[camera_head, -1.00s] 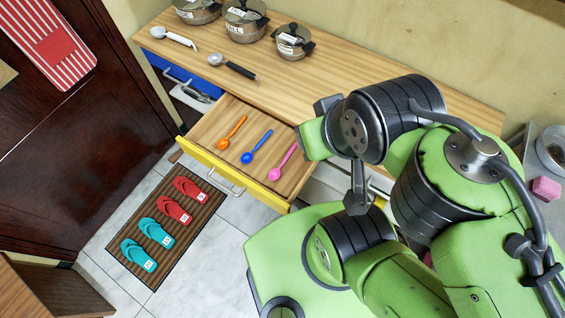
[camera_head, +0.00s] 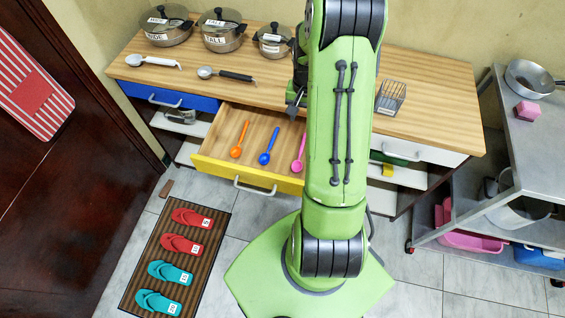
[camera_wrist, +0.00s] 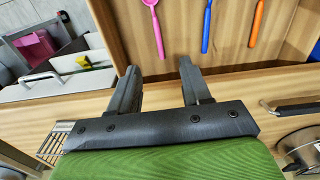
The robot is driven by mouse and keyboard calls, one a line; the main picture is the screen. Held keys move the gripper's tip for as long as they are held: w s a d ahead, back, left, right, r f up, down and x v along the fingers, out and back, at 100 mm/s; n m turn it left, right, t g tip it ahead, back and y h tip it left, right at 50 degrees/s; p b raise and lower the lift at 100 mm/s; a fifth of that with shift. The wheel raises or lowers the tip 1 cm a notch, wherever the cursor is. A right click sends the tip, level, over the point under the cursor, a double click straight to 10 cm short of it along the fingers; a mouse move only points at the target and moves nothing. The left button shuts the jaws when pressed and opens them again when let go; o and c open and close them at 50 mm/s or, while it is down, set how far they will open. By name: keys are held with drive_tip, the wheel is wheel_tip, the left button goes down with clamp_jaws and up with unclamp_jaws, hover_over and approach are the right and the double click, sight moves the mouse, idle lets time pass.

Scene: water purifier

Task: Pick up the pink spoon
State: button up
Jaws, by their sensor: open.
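The pink spoon (camera_head: 299,156) lies in the open yellow-fronted drawer (camera_head: 247,175), at the right end of a row with a blue spoon (camera_head: 269,148) and an orange spoon (camera_head: 239,142). My gripper (camera_head: 296,108) is partly hidden by my arm, above the counter's front edge near the drawer. In the wrist view my gripper (camera_wrist: 158,72) has its two fingers apart with nothing between them. The pink spoon (camera_wrist: 156,28) shows beyond the fingertips, roughly in line with the gap, and is not touched. Its upper part is cut off by the frame.
Several lidded pots (camera_head: 222,32) and two ladles stand or lie on the wooden counter (camera_head: 430,90). A blue drawer (camera_head: 170,97) is shut at left. A metal shelf with a pink block (camera_head: 527,113) stands at right.

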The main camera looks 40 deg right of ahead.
sight(302, 147)
drive_tip(key=f+b, duration=0.1)
drive_tip(key=f, duration=0.4)
drive_tip(key=f+b, duration=0.1)
drive_tip(key=f, duration=0.4)
drive_tip(key=f+b, duration=0.1)
drive_tip(key=f, duration=0.5)
drive_tip(key=shift+s+d+f+b, duration=0.1)
drive_tip(key=shift+s+d+b, duration=0.05)
drive_tip(key=shift+d+b, duration=0.2)
clamp_jaws()
